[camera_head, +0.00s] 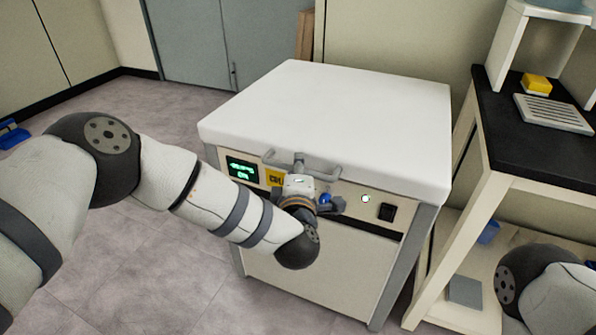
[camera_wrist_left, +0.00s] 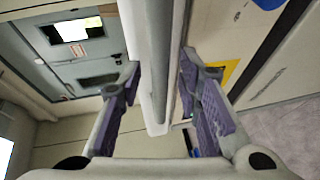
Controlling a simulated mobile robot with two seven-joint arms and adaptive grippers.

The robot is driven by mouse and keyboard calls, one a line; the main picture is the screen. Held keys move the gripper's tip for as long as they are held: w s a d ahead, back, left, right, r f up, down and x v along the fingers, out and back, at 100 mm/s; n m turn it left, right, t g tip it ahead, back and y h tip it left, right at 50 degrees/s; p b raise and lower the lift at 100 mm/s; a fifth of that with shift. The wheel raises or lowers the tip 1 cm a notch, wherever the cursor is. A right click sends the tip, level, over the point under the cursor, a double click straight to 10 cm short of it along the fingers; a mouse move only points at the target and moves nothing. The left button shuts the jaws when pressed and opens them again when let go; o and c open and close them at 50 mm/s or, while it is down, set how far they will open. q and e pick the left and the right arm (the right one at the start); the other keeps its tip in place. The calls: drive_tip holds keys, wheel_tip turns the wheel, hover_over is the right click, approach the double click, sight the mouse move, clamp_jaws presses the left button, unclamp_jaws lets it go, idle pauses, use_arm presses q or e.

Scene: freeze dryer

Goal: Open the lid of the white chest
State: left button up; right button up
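The white chest (camera_head: 325,270) stands in the middle of the head view, and its thick white lid (camera_head: 340,115) lies flat and closed on top. A grey bar handle (camera_head: 325,173) runs along the lid's front edge. My left gripper (camera_head: 299,165) is at the handle. In the left wrist view, the left gripper's (camera_wrist_left: 163,90) two purple-padded fingers are spread apart, with the grey handle bar (camera_wrist_left: 162,45) running between them, and gaps show on both sides. The white lid edge (camera_wrist_left: 135,35) is beside the bar. My right gripper is out of view; only part of that arm shows at lower right.
The chest front has a green display (camera_head: 242,168), a yellow label (camera_head: 275,178) and a black switch (camera_head: 386,212). A black-topped bench (camera_head: 520,155) with a yellow block (camera_head: 536,83) stands close on the right.

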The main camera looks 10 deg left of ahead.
use_arm(q)
drive_tip(key=shift+w, duration=0.15)
clamp_jaws()
drive_tip(key=shift+r, duration=0.1)
